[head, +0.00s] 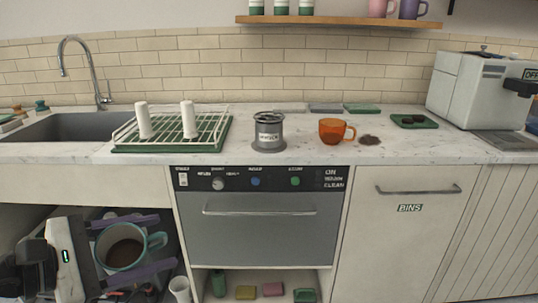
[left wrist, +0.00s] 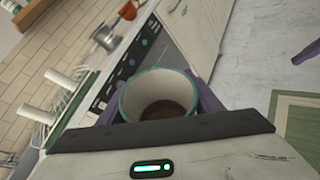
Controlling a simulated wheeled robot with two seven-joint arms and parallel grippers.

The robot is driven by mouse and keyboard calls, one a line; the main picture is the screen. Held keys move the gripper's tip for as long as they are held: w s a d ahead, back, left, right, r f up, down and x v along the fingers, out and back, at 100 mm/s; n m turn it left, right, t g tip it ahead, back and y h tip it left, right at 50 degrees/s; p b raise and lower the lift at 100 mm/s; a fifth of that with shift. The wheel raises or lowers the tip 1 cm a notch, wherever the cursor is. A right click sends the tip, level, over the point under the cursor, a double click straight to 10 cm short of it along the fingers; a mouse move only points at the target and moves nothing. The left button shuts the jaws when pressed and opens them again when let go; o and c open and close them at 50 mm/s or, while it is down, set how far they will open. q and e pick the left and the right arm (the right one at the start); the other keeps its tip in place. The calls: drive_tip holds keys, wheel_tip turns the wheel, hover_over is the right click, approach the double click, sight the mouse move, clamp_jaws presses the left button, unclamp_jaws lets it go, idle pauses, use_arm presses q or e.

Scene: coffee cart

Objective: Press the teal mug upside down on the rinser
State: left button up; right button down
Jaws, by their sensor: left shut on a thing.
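The teal mug (head: 124,248) is at the lower left of the head view, in front of the cabinet and below counter height. It has a pale body with a teal rim and handle, and brown matter inside. My left gripper (head: 132,248) is shut on it, one purple finger on each side. The mug's opening faces the head camera; it also shows in the left wrist view (left wrist: 158,88) between the fingers. The rinser (head: 268,134), a grey labelled cylinder, stands on the counter, up and to the right of the mug and apart from it.
The sink (head: 65,127) is at left, a coffee machine (head: 480,90) at right. A shelf (head: 335,21) hangs above.

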use_arm(q)
drive_tip(key=shift+r, duration=0.2)
use_arm(e)
drive_tip(key=shift+d+f, duration=0.1)
use_arm(q)
drive_tip(key=m+t+b, duration=0.1)
drive_tip(key=m+b, duration=0.1)
drive_tip(key=b, duration=0.3)
drive_tip(key=m+t+b, duration=0.1)
drive_tip(key=m+b, duration=0.1)
drive_tip(key=b, duration=0.3)
drive_tip(key=shift+m+t+y+b, duration=0.3)
drive_tip(key=shift+m+t, duration=0.1)
use_arm(e)
wheel_tip(320, 180, down, 6)
drive_tip(key=shift+a+m+t+y, duration=0.25)
drive_tip(key=shift+m+t+y, duration=0.05)
drive_tip(key=shift+m, duration=0.1)
use_arm(q)
drive_tip(key=m+t+b, duration=0.2)
drive_tip(key=m+b, duration=0.3)
drive_tip(key=b, duration=0.5)
drive_tip(key=shift+b, duration=0.3)
use_arm(e)
drive_tip(key=w+a+f+n+g+y, duration=0.1)
drive_tip(key=w+a+f+y, duration=0.1)
drive_tip(key=a, duration=0.3)
drive_tip(key=shift+w+a+f+n+g, duration=0.2)
drive_tip(key=shift+f+n+g, duration=0.15)
drive_tip(key=shift+f, duration=0.4)
